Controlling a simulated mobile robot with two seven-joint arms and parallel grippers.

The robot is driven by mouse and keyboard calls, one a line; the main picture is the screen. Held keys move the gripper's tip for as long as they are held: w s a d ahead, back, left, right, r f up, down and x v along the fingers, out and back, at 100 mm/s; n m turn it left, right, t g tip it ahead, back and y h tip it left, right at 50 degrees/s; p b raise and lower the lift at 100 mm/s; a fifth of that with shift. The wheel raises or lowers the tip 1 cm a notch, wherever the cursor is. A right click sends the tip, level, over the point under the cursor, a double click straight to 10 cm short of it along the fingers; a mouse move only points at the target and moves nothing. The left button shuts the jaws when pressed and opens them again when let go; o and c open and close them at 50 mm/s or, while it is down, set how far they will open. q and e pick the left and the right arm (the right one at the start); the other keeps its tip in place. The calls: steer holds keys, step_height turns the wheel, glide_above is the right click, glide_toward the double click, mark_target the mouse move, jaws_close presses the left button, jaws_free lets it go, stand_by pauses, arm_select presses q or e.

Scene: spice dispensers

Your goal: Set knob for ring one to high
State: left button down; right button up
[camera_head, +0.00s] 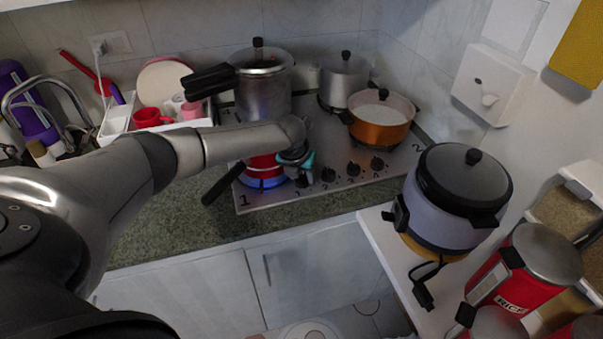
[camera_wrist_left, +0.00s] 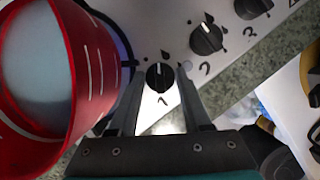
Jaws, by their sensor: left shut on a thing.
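The black knob for ring one (camera_wrist_left: 160,77), with a white pointer line, sits above the printed 1 in the left wrist view. Its pointer aims roughly up in that view. My left gripper (camera_head: 300,175) is at this knob on the stove's front edge, with its fingers on both sides of it, shut on it. In the head view the knob (camera_head: 303,181) is partly hidden by the gripper. Ring one, at the front left of the stove (camera_head: 243,209), shows a blue glow under a red pan (camera_head: 262,169). My right gripper is not in view.
Other knobs (camera_head: 328,175) stand in a row to the right. A pressure cooker (camera_head: 262,90), a steel pot (camera_head: 343,78) and an orange pot (camera_head: 381,122) are on the stove. The red pan's black handle (camera_head: 222,185) sticks out frontward. A rice cooker (camera_head: 450,200) stands right.

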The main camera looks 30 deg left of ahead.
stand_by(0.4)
arm_select(q)
steer(key=shift+c, duration=1.8)
jaws_free()
